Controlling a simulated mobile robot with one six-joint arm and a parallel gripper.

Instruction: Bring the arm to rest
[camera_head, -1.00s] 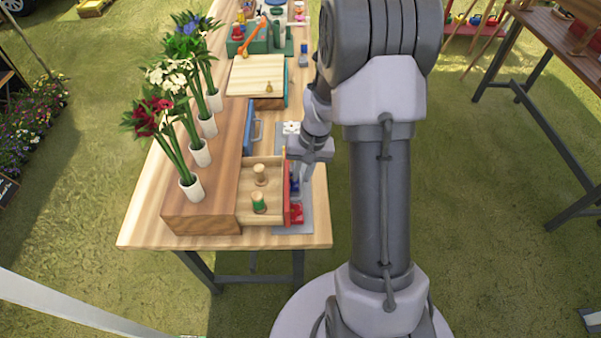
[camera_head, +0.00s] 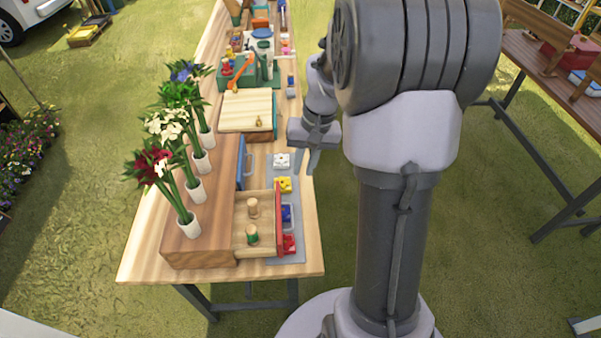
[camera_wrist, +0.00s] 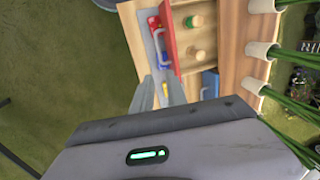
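My gripper (camera_head: 309,158) hangs over the right edge of the wooden table (camera_head: 145,262), above and to the right of the white piece (camera_head: 281,160). In the wrist view its fingers (camera_wrist: 160,82) stand apart with nothing held between them. An open drawer (camera_head: 268,209) with a red front (camera_head: 278,215) holds two wooden pegs, one plain (camera_head: 252,207) and one with a green band (camera_head: 252,234). The drawer and pegs also show in the wrist view, beyond the fingertips.
A grey mat (camera_head: 290,258) bears white, yellow (camera_head: 284,184), blue (camera_head: 287,212) and red (camera_head: 289,244) pieces. Several vases of flowers (camera_head: 190,221) stand on the wooden cabinet (camera_head: 205,245). Grass lies free right of the table.

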